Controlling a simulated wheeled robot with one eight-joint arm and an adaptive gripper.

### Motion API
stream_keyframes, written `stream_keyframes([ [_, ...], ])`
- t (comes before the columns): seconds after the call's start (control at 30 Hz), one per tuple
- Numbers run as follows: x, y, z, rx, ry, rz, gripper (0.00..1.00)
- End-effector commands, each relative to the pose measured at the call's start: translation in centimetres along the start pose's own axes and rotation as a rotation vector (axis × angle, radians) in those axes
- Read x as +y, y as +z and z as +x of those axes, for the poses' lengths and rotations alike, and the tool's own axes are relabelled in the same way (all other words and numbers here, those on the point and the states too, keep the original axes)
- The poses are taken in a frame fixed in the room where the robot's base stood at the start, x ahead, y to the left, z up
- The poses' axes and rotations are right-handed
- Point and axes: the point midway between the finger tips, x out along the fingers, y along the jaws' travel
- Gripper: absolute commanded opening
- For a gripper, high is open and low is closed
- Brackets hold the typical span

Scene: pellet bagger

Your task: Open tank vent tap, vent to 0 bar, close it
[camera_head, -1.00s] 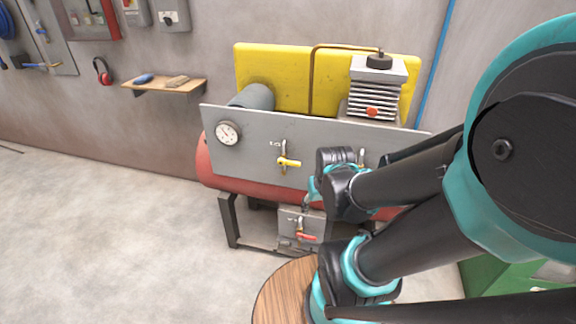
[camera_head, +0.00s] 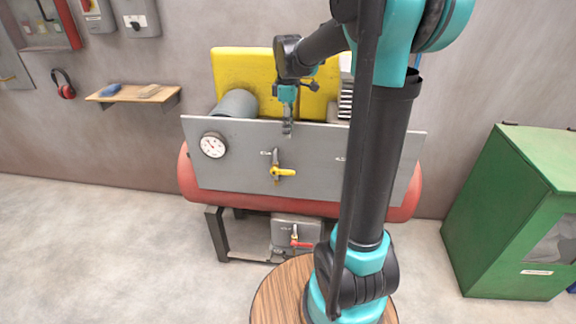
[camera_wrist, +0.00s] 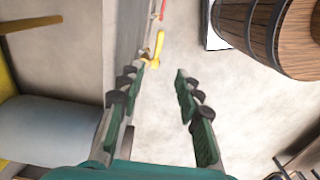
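A tap with a yellow handle (camera_head: 282,172) sits on the front of the grey panel (camera_head: 225,172); its handle points right. A tap with a red handle (camera_head: 301,244) is on a small grey plate lower down. The labels are too small to read, so I cannot tell which tap is the tank vent. A round white pressure gauge (camera_head: 213,145) is at the panel's left; its reading is unclear. My gripper (camera_head: 287,128) points down above the yellow tap, apart from it. In the wrist view its fingers (camera_wrist: 155,90) are spread with nothing between them; the yellow handle (camera_wrist: 157,48) shows beyond them.
The red tank (camera_head: 190,180) lies behind the panel, with a yellow guard (camera_head: 240,65) above. My arm hides the panel's right part. A round wooden top (camera_head: 275,290) is in front. A green cabinet (camera_head: 500,220) stands at the right. The floor at left is clear.

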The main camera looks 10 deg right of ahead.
Motion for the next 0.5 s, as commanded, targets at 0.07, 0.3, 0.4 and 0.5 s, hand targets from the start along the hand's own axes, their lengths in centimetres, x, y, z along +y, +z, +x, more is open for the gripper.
stream_keyframes([
  [0.07,0.2,-0.2,0.0,-0.002,-0.005,-0.019,0.34],
  [0.3,0.2,-0.1,3.1,-0.002,-0.005,-0.020,0.34],
  [0.4,0.2,-0.1,5.1,-0.002,-0.005,-0.019,0.34],
  [0.5,0.2,-0.1,7.0,-0.002,-0.005,-0.019,0.34],
])
